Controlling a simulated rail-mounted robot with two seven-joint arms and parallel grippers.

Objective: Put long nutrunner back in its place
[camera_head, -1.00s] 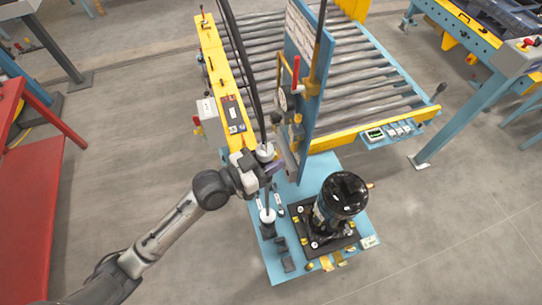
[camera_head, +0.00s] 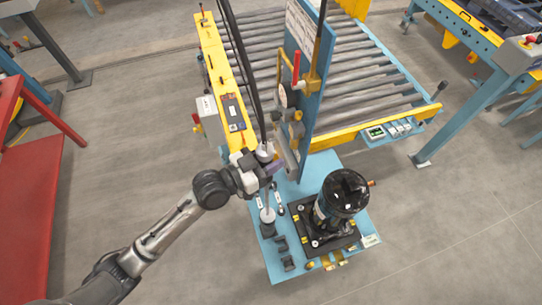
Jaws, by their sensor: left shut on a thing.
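The long nutrunner (camera_head: 266,196) is a thin upright tool with a pale collar at its top and a white lower end. My left gripper (camera_head: 268,160) is shut around its upper part. Its lower end (camera_head: 267,215) is at a dark holder (camera_head: 267,230) on the left side of the blue pallet plate (camera_head: 285,190). I cannot tell whether the end is seated in the holder or just above it. Black hoses run up from the tool. My right gripper is not in view.
A black compressor (camera_head: 342,195) stands on a dark base right of the tool. Small dark holders (camera_head: 288,263) sit on the plate's front left. A blue upright panel (camera_head: 302,80) rises close behind the gripper, before the roller conveyor (camera_head: 365,75). A red table (camera_head: 28,210) is at left.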

